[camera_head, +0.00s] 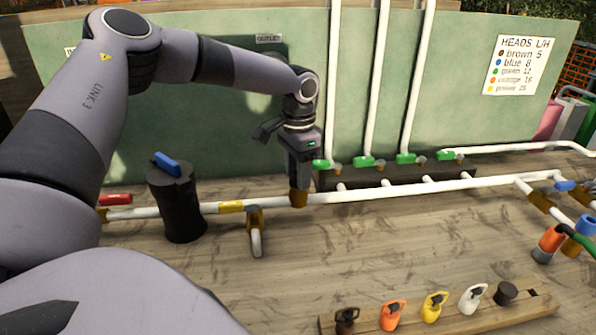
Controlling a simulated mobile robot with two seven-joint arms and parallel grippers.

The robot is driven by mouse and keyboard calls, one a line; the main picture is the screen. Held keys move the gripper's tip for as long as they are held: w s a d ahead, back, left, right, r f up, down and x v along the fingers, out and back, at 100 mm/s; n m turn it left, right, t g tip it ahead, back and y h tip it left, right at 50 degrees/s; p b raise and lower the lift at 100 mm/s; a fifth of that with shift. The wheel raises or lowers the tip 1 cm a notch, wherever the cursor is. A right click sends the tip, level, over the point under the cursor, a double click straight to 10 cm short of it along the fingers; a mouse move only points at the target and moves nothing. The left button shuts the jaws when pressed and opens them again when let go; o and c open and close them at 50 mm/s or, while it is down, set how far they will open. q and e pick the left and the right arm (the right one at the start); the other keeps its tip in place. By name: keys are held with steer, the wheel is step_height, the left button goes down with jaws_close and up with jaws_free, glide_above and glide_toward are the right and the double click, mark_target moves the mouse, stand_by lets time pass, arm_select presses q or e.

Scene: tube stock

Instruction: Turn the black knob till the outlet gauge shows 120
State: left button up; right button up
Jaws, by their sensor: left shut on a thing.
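My left gripper (299,172) points down over the white pipe. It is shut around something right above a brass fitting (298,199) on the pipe. The black knob is not clearly visible; the gripper's fingers cover that spot. A small OUTLET label (268,39) is on the green back panel. The outlet gauge's face and needle cannot be seen, with my left arm in front of the area below the label. My right gripper is not in view.
A black cylinder (182,210) with a blue handle stands at the left. Several green-handled valves (364,160) line a dark block behind the pipe. A wooden rack (450,322) with coloured heads lies at the front right. The bench between is clear.

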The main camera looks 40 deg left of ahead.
arm_select(q)
steer(key=o, duration=1.1)
steer(key=shift+c, duration=0.2)
step_height(320, 180, up, 7)
steer(key=shift+r, duration=0.15)
